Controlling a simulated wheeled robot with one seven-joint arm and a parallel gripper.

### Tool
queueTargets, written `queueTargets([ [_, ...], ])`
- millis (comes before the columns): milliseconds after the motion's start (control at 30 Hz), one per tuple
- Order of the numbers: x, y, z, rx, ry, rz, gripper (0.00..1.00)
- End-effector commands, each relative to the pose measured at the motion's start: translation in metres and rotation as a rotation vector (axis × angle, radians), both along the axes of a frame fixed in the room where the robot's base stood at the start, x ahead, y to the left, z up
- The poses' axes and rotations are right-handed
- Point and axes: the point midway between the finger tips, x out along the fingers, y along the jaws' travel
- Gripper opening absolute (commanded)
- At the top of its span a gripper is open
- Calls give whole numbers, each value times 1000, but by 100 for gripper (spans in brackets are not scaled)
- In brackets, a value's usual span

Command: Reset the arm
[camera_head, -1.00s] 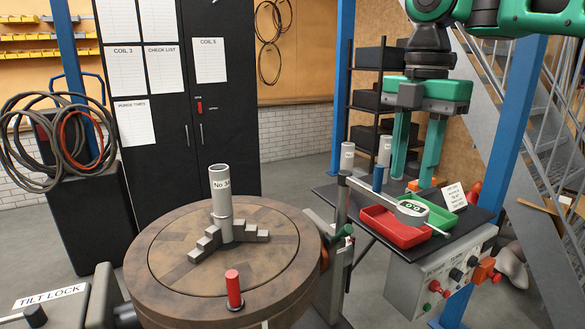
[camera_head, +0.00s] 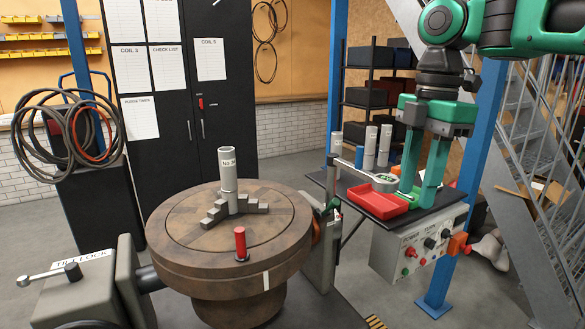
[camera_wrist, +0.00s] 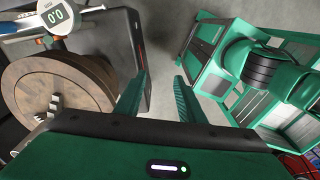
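My gripper (camera_head: 417,196) hangs on the right, its green fingers pointing down and standing in front of the side table's trays. In the wrist view my gripper (camera_wrist: 158,90) shows two fingers spread apart with nothing between them. The bare floor shows through the gap. The arm reaches in from the upper right in the head view. Most of the area behind the fingers, including the green tray, is hidden by them.
A round turntable (camera_head: 180,243) carries a grey tube (camera_head: 229,168) and a red peg (camera_head: 240,243). A red tray (camera_head: 378,203), a gauge (camera_head: 350,170) and several cylinders crowd the side table, above a control box (camera_head: 400,257). A blue post (camera_head: 487,150) and stairs (camera_head: 530,220) stand right.

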Motion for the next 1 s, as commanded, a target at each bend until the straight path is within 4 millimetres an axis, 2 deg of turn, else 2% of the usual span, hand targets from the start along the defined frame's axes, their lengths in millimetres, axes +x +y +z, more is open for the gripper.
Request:
queueTargets([
  [167, -16, -29, -25, 29, 20, -320, 36],
  [367, -43, -71, -71, 51, 56, -824, 36],
  [467, -70, -104, -107, 50, 77, -1199, 36],
  [600, -121, -147, -162, 20, 91, -1745, 36],
  [700, -154, -168, -192, -11, 86, -2033, 36],
  [833, -184, -183, -216, -44, 73, -2265, 36],
  [1000, -198, -192, -225, -60, 62, -2366, 36],
])
